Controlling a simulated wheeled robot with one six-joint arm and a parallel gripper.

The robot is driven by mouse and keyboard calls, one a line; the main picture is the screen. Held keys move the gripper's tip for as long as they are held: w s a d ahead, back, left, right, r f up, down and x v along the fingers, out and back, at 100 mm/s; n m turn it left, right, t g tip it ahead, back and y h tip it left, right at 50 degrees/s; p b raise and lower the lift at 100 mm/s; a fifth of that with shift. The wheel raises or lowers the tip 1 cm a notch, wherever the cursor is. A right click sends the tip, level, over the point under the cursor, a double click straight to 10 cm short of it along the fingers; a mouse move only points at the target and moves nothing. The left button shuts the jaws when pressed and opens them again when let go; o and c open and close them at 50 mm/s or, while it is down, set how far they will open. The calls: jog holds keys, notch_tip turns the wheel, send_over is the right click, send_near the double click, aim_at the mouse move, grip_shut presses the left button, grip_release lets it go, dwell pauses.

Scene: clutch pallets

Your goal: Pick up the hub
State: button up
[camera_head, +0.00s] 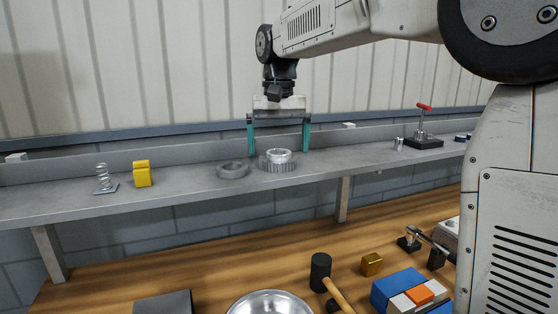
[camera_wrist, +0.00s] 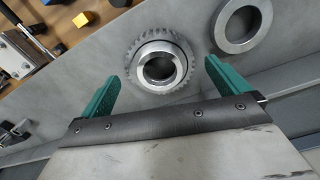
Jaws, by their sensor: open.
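The hub (camera_head: 277,162) looks like a grey toothed ring with a bright raised collar around a hole. It lies flat on the grey shelf (camera_head: 200,193). In the wrist view the hub (camera_wrist: 160,66) sits between the green fingers, near their tips. My gripper (camera_head: 278,149) is open and empty, pointing down, with one finger to either side of the hub. In the wrist view my gripper (camera_wrist: 161,73) shows clear gaps to the hub on both sides. I cannot tell exactly how high the fingertips are above the shelf.
A plain grey ring (camera_head: 232,170) lies close left of the hub and shows in the wrist view (camera_wrist: 243,22). A yellow block (camera_head: 142,174) and a spring (camera_head: 103,178) stand further left. A red-handled device (camera_head: 424,130) stands at right. A wooden bench (camera_head: 215,268) with tools lies below.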

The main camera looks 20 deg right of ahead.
jog(key=shift+w+f, duration=0.1)
jog(key=shift+f, duration=1.25)
jog(key=c, duration=1.3)
jog(key=shift+r, duration=0.1)
jog(key=shift+r, duration=0.75)
notch_tip(320, 180, up, 2)
jog(key=shift+r, duration=0.1)
jog(key=s+a, duration=0.1)
jog(key=s, duration=0.4)
jog(key=s+a+r, duration=0.1)
jog(key=s, duration=0.4)
jog(key=s+a, duration=0.1)
jog(key=s, duration=0.4)
jog(key=shift+s+a+r, duration=0.15)
jog(key=shift+s+a, duration=0.05)
jog(key=shift+s, duration=0.15)
